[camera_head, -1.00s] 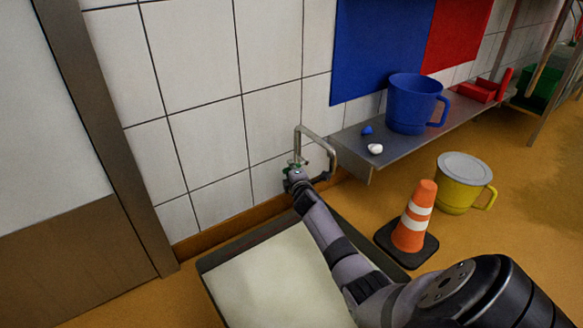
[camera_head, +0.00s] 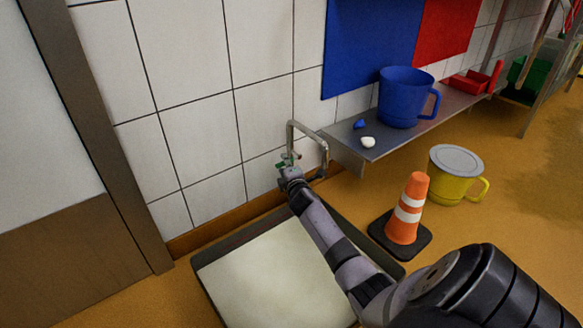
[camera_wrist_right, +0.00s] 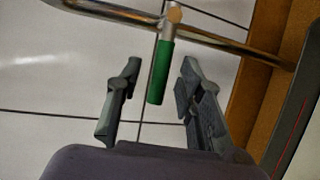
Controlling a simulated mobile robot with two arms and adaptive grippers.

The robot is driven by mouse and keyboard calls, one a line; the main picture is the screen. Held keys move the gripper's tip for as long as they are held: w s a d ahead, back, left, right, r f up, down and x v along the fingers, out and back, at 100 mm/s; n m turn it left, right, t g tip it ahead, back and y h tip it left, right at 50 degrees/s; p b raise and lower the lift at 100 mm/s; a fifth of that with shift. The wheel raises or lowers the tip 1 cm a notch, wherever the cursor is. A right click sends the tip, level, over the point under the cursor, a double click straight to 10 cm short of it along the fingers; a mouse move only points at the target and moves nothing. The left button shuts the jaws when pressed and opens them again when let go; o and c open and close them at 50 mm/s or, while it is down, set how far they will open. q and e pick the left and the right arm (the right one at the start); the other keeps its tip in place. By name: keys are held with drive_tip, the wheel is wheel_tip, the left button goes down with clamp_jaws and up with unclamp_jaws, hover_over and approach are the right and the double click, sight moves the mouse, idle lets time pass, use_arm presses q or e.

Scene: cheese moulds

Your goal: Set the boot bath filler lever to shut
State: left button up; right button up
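The filler lever is a short green handle (camera_wrist_right: 159,74) on a metal stub of the filler pipe (camera_wrist_right: 215,38). In the right wrist view it lies between the two fingers of my right gripper (camera_wrist_right: 160,78), with a gap on each side. The fingers are open. In the head view my right gripper (camera_head: 287,172) is at the bent metal pipe (camera_head: 293,136) by the tiled wall, and a bit of the green lever (camera_head: 281,164) shows beside it. The boot bath (camera_head: 232,242) is a dark-rimmed tray of pale liquid below. My left gripper is not in view.
A metal shelf (camera_head: 345,153) right of the pipe holds a blue jug (camera_head: 401,97) and small blue and white items. An orange cone (camera_head: 406,210) and a lidded yellow jug (camera_head: 449,186) stand on the floor. A door (camera_head: 60,150) is at left.

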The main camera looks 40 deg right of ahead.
drive_tip(key=v, duration=0.9)
drive_tip(key=shift+s+a, duration=0.15)
drive_tip(key=shift+s, duration=0.2)
